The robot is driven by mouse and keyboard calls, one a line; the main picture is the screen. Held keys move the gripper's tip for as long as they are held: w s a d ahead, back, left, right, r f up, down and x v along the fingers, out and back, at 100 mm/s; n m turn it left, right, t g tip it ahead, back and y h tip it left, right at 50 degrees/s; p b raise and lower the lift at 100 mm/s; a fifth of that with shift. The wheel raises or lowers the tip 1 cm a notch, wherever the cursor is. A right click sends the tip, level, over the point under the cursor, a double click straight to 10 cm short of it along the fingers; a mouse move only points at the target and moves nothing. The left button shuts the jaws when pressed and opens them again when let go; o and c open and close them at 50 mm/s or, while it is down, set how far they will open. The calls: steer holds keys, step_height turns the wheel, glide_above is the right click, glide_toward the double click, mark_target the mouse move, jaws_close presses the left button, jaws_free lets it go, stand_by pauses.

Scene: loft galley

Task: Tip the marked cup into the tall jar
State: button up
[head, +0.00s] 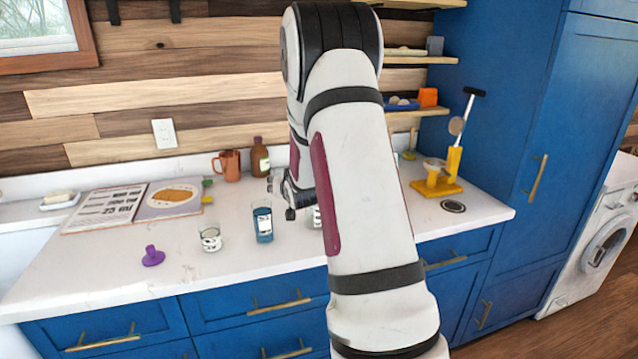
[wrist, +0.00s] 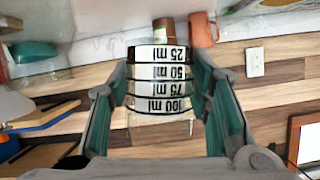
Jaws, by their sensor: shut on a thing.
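The marked cup (wrist: 160,85) shows in the wrist view with black-and-white bands reading 25, 50, 75 and 100 ml. Its lettering is upside down there, as is the room, so the cup looks upright. My gripper (wrist: 165,95) is shut on it, one teal-padded finger on each side. In the head view my arm hides most of the gripper (head: 284,197). A white, dark-marked piece (head: 316,217) shows at the arm's edge; I cannot tell which vessel it is. A clear glass vessel (wrist: 40,75) at the wrist view's left may be the tall jar.
On the counter stand a blue-filled glass (head: 263,222), a small labelled glass (head: 211,239) and a purple object (head: 153,256). A copper mug (head: 229,165) and brown bottle (head: 260,157) are behind. A yellow stand (head: 445,175) is at right.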

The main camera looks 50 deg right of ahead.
steer(key=shift+s+d+f+m+t+y+p, duration=0.35)
steer(key=shift+d+f+m+p, duration=0.2)
steer(key=shift+p, duration=0.35)
steer(key=shift+s+d+r+m+y+p, duration=0.15)
steer(key=shift+s+r+m+p, duration=0.1)
steer(key=shift+r+p, duration=0.15)
steer(key=shift+s+d+r+m+y+p, duration=0.1)
steer(key=shift+r+m+p, duration=0.1)
steer(key=shift+r+p, duration=0.2)
steer(key=shift+d+r+m+t+p, duration=0.25)
steer(key=shift+r+m+p, duration=0.05)
steer(key=shift+r+p, duration=0.2)
steer(key=shift+s+d+r+m+t+y+p, duration=0.15)
steer(key=shift+s+d+r+m+p, duration=0.1)
steer(key=shift+r+p, duration=0.2)
steer(key=shift+s+d+r+m+t+y+p, duration=0.15)
steer(key=shift+r+m+p, duration=0.15)
steer(key=shift+r, duration=0.15)
steer(key=m+t+y, duration=0.1)
steer(key=m, duration=0.2)
steer(key=shift+d+f+t, duration=0.1)
steer(key=shift+d+t, duration=0.05)
steer(key=shift+t, duration=0.15)
steer(key=shift+f+m, duration=0.2)
steer(key=shift+m, duration=0.25)
